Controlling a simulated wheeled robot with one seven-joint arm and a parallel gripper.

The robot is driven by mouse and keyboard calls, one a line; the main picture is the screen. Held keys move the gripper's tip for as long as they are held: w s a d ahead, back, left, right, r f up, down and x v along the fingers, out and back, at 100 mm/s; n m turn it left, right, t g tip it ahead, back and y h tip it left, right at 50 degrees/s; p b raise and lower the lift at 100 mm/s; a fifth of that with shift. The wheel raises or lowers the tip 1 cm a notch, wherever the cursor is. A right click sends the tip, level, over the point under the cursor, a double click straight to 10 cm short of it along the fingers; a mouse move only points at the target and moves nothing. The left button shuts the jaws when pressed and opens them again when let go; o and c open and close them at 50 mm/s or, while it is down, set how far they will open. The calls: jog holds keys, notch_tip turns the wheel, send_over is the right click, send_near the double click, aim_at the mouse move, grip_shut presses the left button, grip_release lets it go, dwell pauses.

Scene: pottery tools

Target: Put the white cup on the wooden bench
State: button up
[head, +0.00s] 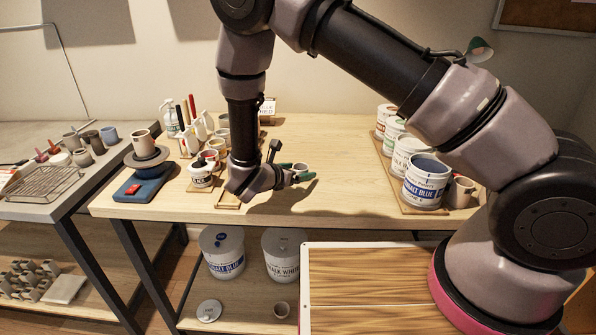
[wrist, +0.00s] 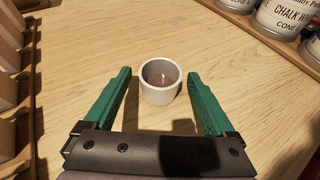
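A small white cup (wrist: 160,95) with a brownish inside stands upright on the wooden bench (wrist: 85,30). In the wrist view it sits between the green fingertips of my gripper (wrist: 160,74), with a gap on each side. My gripper is open and I see no contact with the cup. In the head view, my gripper (head: 303,177) is low over the front middle of the wooden bench (head: 320,135). The cup (head: 300,167) shows there only in part, behind the fingers.
Paint buckets (head: 427,181) stand on a board at the right. Small jars (head: 201,173) and bottles stand left of my arm. Another pale cup (head: 143,143) is on the pottery wheel (head: 147,160) at the left. Bench space behind my gripper is clear.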

jog(key=shift+r, duration=0.2)
jog(key=v, duration=1.2)
jog(key=shift+f, duration=0.1)
jog(key=w+d+r+m+g, duration=0.1)
jog(key=d+r+m+g, duration=0.8)
jog(key=d+r+m, duration=0.75)
jog(key=s+d+r+m+t+y, duration=0.2)
jog(key=s+d+r+m+y, duration=0.2)
jog(key=d+r+m, duration=0.3)
jog(key=s+d+r+m+t+y, duration=0.3)
jog(key=s+d+r+m+y, duration=0.2)
jog(key=r, duration=0.6)
jog(key=s+d+m, duration=0.2)
jog(key=d+m, duration=0.1)
jog(key=m, duration=0.1)
jog(key=shift+s+m, duration=0.2)
jog(key=shift+m, duration=0.15)
